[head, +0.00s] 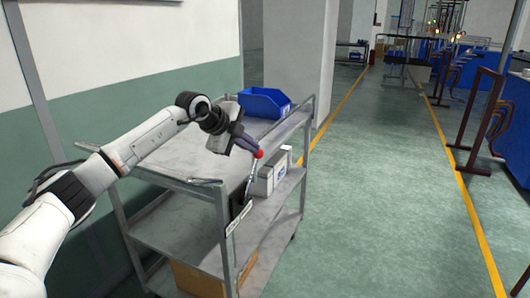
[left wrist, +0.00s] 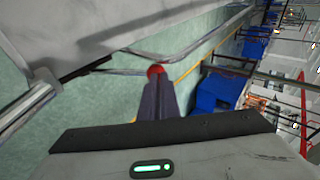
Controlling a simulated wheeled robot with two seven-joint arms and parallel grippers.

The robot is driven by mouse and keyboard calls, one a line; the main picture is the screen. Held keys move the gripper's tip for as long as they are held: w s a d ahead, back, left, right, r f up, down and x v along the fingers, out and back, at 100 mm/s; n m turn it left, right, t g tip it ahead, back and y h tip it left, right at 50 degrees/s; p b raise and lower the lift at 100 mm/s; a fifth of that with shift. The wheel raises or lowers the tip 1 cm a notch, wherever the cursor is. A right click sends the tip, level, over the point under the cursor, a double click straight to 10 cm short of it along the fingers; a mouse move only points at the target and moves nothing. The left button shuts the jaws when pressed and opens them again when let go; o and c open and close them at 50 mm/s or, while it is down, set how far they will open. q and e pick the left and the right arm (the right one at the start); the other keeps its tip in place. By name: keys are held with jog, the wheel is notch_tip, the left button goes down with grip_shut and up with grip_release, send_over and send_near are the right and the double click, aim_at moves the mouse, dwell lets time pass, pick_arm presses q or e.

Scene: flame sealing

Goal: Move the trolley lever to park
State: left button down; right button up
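In the left wrist view the red knob (left wrist: 156,72) shows just past the fingertips (left wrist: 157,86), which look close together. I cannot tell whether they grip it. My right gripper is in neither view.
A blue bin (head: 264,103) sits at the far end of the top shelf. A white box (head: 270,178) and a cardboard box (head: 200,280) are lower on the trolley. A white and green wall (head: 130,80) is to the left; clear green floor (head: 380,200) is to the right.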

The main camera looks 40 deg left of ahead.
pick_arm(q)
jog(key=w+r+v, duration=0.1)
jog(key=v, duration=1.3)
jog(key=shift+a, duration=0.2)
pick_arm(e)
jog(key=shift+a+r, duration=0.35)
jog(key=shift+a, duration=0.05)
